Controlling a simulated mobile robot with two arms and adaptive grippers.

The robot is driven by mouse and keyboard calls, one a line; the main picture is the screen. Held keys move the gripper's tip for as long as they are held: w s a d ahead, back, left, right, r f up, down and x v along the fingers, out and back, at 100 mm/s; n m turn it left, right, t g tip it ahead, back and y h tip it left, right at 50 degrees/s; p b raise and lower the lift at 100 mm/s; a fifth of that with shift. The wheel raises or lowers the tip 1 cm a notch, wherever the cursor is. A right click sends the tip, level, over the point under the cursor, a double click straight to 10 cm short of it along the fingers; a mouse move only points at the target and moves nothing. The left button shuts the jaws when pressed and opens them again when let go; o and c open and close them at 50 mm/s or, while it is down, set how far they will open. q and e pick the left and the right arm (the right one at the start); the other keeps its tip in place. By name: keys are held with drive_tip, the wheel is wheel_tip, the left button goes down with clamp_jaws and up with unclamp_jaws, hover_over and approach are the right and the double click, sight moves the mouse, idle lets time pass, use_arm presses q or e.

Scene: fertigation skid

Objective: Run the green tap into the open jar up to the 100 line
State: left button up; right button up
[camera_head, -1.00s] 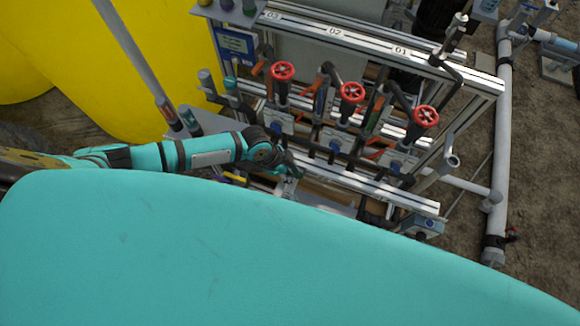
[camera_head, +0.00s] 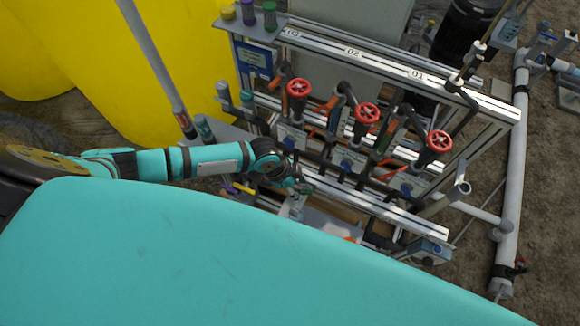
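My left gripper (camera_head: 301,187) is at the end of the teal arm, low at the front of the skid frame. It is small and dark here, and I cannot tell whether its fingers are open or shut. A small pale, clear-looking shape (camera_head: 297,207) shows just below it; I cannot tell if this is the open jar. A yellow handle (camera_head: 243,188) shows just below the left arm. I cannot make out the green tap for certain near the gripper. No 100 line is readable. My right gripper is not in view.
The skid frame (camera_head: 385,68) carries red handwheels (camera_head: 367,113) and labels 01, 02 and 03. Yellow, purple and green-capped containers (camera_head: 270,15) stand on its upper left shelf. A yellow tank (camera_head: 150,70) is behind on the left. My large teal body cover hides the foreground.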

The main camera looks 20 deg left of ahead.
use_arm(q)
drive_tip(key=v, duration=1)
idle(0.5)
